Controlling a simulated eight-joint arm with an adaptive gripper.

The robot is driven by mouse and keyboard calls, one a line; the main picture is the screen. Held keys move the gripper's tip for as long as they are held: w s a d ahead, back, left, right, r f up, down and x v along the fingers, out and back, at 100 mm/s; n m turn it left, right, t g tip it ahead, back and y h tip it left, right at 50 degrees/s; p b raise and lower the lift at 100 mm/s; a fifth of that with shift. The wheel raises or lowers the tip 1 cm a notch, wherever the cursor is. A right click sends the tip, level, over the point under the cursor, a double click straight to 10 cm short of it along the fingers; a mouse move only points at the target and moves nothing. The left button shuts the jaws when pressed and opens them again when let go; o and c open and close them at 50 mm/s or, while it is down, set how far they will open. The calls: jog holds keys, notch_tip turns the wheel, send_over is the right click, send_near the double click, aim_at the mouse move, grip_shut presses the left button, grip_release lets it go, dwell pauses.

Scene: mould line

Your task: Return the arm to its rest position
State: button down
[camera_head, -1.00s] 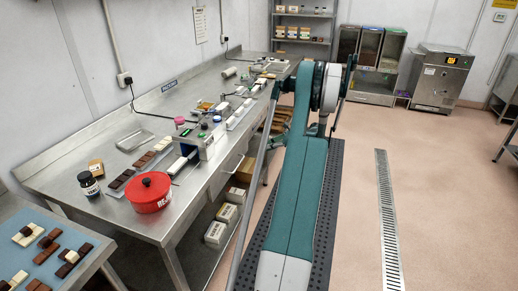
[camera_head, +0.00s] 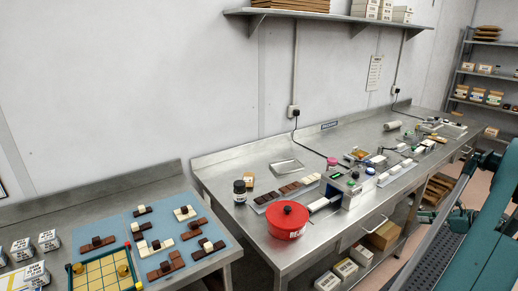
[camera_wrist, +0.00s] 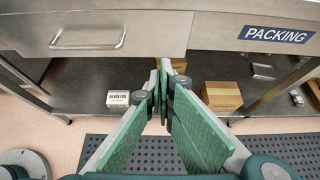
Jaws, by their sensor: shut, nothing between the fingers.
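My gripper (camera_wrist: 166,85) shows in the wrist view with its green-padded fingers converging and their tips together. Nothing is held between them. It points at the front of a steel bench with a drawer (camera_wrist: 92,32) and a blue PACKING label (camera_wrist: 277,35). In the head view my teal arm (camera_head: 483,240) fills the lower right edge, beside the long steel bench (camera_head: 262,243). The gripper itself does not show in the head view.
On the long bench are a red pot (camera_head: 289,221), a dark jar (camera_head: 239,191) and a chocolate tray. A blue mat (camera_head: 115,226) with chocolates lies on the left table. Boxes, including a brown carton (camera_wrist: 222,97), sit on the bench's lower shelf. A dark perforated mat (camera_wrist: 280,148) lies below.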

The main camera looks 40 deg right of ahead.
jog(key=shift+w+r, duration=0.1)
